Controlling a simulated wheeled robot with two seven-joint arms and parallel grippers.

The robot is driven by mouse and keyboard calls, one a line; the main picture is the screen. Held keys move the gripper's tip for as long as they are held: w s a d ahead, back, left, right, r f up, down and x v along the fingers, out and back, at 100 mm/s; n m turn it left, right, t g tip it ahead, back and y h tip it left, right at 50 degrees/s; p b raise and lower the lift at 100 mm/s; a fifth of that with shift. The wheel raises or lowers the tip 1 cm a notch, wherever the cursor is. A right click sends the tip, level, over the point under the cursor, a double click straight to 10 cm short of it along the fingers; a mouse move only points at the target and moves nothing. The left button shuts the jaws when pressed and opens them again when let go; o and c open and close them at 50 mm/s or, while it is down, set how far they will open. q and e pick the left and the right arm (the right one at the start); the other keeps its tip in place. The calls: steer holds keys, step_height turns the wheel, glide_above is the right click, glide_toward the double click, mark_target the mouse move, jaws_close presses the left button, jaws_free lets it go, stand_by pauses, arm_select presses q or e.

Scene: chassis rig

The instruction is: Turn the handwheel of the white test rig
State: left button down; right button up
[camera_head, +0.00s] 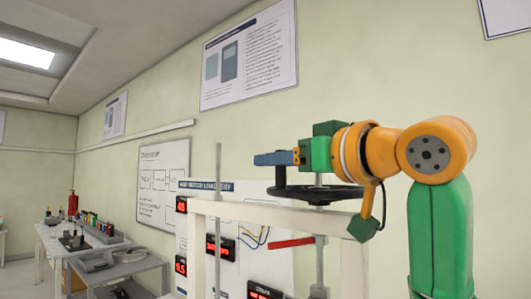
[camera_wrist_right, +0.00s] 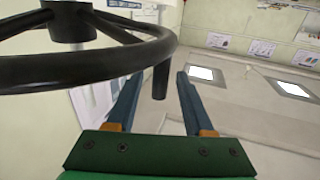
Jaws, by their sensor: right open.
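The black handwheel (camera_head: 315,196) lies flat on top of an upright grey shaft at the white test rig (camera_head: 270,213). My right gripper (camera_head: 258,159) is just above the wheel in the head view, its blue fingers pointing left. In the right wrist view the wheel's rim (camera_wrist_right: 75,73) and spokes fill the upper left. A dark peg-like handle (camera_wrist_right: 160,82) hangs from the rim and appears between the two fingers of my right gripper (camera_wrist_right: 160,76). The fingers are apart; I cannot tell whether either touches the handle. My left gripper is not in view.
A grey upright rod (camera_head: 218,220) stands left of the wheel. A red bar (camera_head: 291,243) sticks out below it. A panel with red displays (camera_head: 222,247) stands behind the rig. Benches with small items (camera_head: 122,266) are at the far left.

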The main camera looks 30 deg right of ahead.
steer(key=shift+w+a+f+p, duration=0.1)
steer(key=shift+w+p, duration=0.05)
steer(key=shift+w, duration=0.85)
steer(key=shift+w+a+f+p, duration=0.1)
steer(key=shift+w+p, duration=0.05)
steer(key=shift+w, duration=0.8)
steer(key=c, duration=0.3)
steer(key=shift+s+r, duration=0.15)
steer(key=shift+s, duration=0.25)
jaws_close()
steer(key=shift+r, duration=0.1)
